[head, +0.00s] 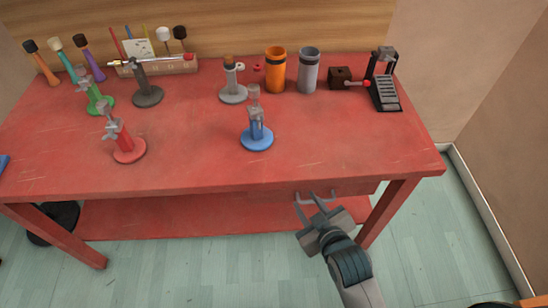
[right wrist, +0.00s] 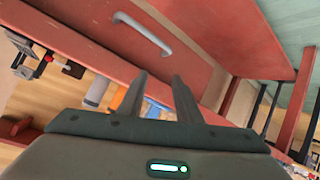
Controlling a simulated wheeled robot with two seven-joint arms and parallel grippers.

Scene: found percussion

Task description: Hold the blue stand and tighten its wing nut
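The blue stand (head: 257,138) is upright on the red table, right of the middle. It has a round blue base, a short blue post and a grey clamp part (head: 255,104) on top. The wing nut is too small to tell apart from the grey parts. My right gripper (head: 316,198) is in front of the table's front edge, apart from the stand, near a drawer handle. Its two fingers are spread with nothing between them, as the right wrist view (right wrist: 157,97) also shows. My left gripper is not in the head view.
A red stand (head: 129,150), a green stand (head: 98,104) and dark and grey stands are on the table (head: 200,170). Orange (head: 275,72) and grey (head: 308,72) cups and a black pedal (head: 386,92) stand at the back. The drawer handle (right wrist: 143,34) protrudes in front. The table's front right is clear.

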